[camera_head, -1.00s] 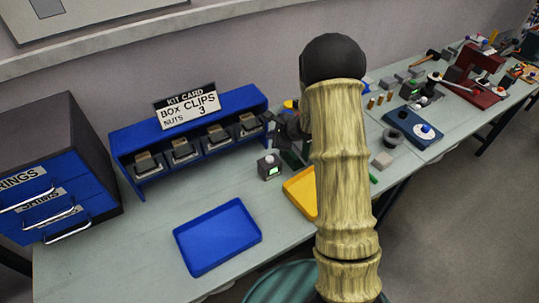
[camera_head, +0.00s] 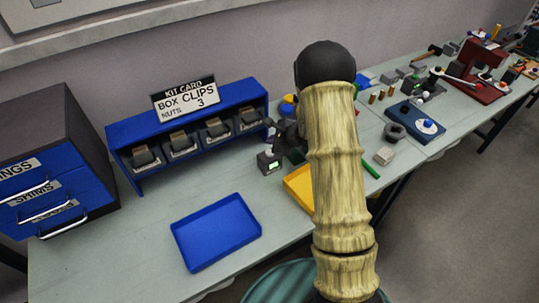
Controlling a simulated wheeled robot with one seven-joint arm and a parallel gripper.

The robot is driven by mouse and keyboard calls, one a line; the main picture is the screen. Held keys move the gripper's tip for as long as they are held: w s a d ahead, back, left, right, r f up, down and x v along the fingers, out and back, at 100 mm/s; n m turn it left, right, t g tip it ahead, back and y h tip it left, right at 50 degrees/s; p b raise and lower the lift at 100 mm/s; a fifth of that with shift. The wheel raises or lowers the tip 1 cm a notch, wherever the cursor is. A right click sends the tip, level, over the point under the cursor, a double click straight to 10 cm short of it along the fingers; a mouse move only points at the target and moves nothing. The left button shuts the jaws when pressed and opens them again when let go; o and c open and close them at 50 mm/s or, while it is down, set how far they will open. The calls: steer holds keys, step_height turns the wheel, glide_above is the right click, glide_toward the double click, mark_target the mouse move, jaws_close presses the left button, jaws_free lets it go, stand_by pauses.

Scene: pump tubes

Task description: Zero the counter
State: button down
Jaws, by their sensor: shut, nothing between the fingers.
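The counter (camera_head: 269,162) is a small dark grey box with a lit green display on its front, standing on the bench to the right of the blue bin rack. A pale button shows on its top. My gripper (camera_head: 273,138) is dark and small in this view, just above and behind the counter's top. It looks shut and holds nothing. I cannot tell whether its tips touch the button. The digits on the display are too small to read. My arm hides part of the bench right of the counter.
A blue rack (camera_head: 188,92) with several bins and a kit card stands behind. A blue tray (camera_head: 215,232) lies in front, and a yellow tray (camera_head: 298,187) is partly behind my arm. Drawers (camera_head: 40,200) stand at left. Bench between counter and blue tray is clear.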

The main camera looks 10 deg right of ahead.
mark_target(268, 150)
steer(key=shift+f+b, duration=1.55)
steer(key=shift+b, duration=0.1)
steer(key=shift+f+b, duration=1)
steer(key=shift+b, duration=0.85)
stand_by(1.7)
steer(key=shift+r, duration=0.1)
steer(key=shift+r+p, duration=0.35)
steer(key=shift+r, duration=0.6)
steer(key=shift+r+p, duration=1.25)
steer(key=shift+r, duration=1.25)
